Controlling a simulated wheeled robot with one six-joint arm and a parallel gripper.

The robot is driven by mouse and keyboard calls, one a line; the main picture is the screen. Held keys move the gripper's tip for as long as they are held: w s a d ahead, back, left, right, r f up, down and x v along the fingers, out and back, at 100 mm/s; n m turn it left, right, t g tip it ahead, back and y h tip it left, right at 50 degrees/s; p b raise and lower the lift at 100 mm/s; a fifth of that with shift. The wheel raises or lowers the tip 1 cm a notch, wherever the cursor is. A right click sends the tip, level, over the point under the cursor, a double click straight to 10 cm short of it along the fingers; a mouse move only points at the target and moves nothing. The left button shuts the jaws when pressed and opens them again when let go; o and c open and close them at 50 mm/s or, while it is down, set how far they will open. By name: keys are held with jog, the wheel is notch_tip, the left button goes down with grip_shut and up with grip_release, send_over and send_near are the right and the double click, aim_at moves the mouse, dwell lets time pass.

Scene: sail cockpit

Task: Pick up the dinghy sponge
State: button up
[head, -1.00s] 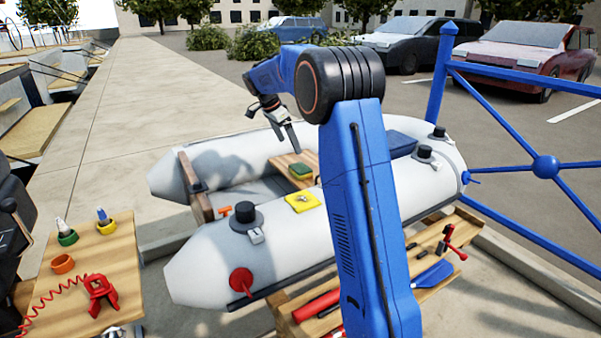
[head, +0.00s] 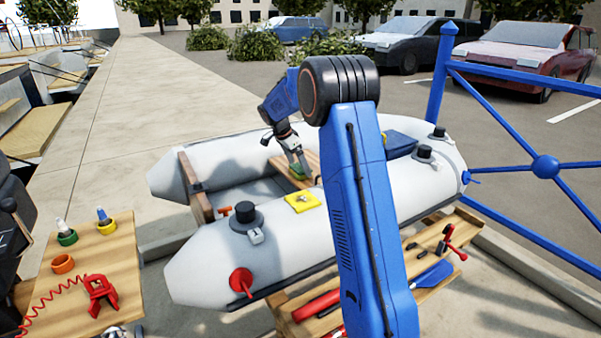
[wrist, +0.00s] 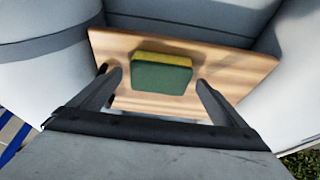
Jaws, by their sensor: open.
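The dinghy sponge (wrist: 161,77), green with a yellow layer, lies on the wooden thwart (wrist: 230,68) inside the grey inflatable dinghy. In the wrist view it shows beyond my fingertips, roughly centred between them. My gripper (wrist: 157,80) is open, one finger to each side of the sponge; I cannot tell whether they touch it. In the head view my gripper (head: 304,172) points down at the thwart and partly hides the sponge (head: 297,171).
The dinghy's near tube (head: 220,262) carries a yellow cloth (head: 302,202) and black fittings. A blue box (head: 399,143) sits to the right of the thwart. A wooden table (head: 112,265) with a red clamp stands at left. A blue railing (head: 505,85) stands at right.

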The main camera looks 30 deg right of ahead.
aim_at(299, 168)
jog(key=shift+d+f, duration=0.3)
jog(key=shift+f, duration=0.3)
jog(key=c, duration=1.1)
jog(key=shift+r, duration=0.15)
notch_tip(299, 168, up, 10)
jog(key=shift+o, duration=0.2)
